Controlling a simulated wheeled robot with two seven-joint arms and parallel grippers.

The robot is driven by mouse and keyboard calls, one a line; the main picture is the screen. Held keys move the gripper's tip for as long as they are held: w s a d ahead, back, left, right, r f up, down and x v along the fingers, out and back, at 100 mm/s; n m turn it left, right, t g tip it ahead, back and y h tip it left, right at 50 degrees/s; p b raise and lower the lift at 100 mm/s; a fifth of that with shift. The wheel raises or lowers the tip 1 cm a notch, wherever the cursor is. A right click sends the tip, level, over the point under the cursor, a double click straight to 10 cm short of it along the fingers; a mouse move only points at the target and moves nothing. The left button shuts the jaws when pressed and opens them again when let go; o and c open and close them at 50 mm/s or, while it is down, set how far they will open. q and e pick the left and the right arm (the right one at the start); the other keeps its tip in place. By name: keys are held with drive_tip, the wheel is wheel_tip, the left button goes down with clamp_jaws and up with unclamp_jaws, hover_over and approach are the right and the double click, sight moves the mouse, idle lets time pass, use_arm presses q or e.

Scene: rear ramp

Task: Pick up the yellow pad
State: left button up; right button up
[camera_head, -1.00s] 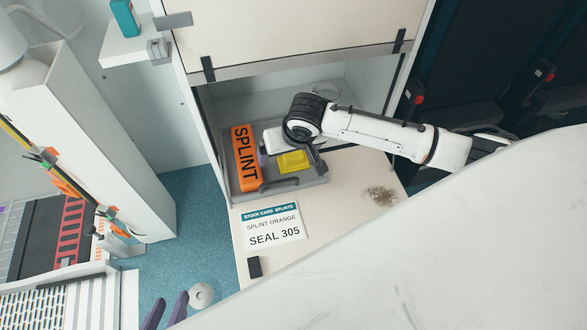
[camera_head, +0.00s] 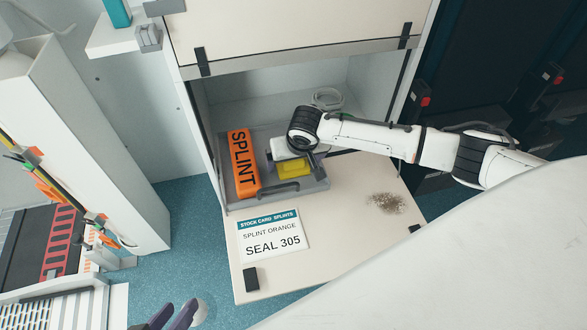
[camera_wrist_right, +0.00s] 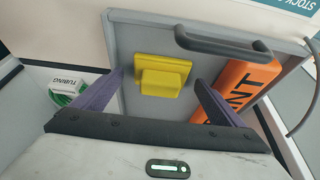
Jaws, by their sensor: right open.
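The yellow pad (camera_head: 295,166) lies in a grey tray (camera_head: 300,195) inside the open compartment. It has a raised block on top, seen in the right wrist view (camera_wrist_right: 160,75). My right gripper (camera_wrist_right: 157,80) is open above the tray, with its purple fingers apart on either side of the pad and not visibly touching it. In the head view its wrist covers the area just behind the pad. My left gripper (camera_head: 172,318) shows only as two purple fingers at the bottom edge, apart and empty, well away from the tray.
An orange SPLINT pack (camera_head: 243,164) lies in the tray, left of the pad. The tray has a dark handle (camera_wrist_right: 225,45). A white TUBING box (camera_wrist_right: 75,85) stands beside the tray. A SEAL 305 card (camera_head: 272,235) lies on the flap in front.

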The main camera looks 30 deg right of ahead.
drive_tip(key=c, duration=1.1)
use_arm(q)
drive_tip(key=a+r+p, duration=0.1)
drive_tip(key=p, duration=0.1)
drive_tip(key=a+r+n+t+p, duration=0.1)
drive_tip(key=p, duration=0.1)
drive_tip(key=shift+s+a+r+t+y, duration=0.15)
drive_tip(key=shift+s+r+t+y, duration=0.15)
drive_tip(key=shift+s+r, duration=0.1)
use_arm(e)
wheel_tip(320, 180, up, 10)
drive_tip(key=shift+c, duration=0.2)
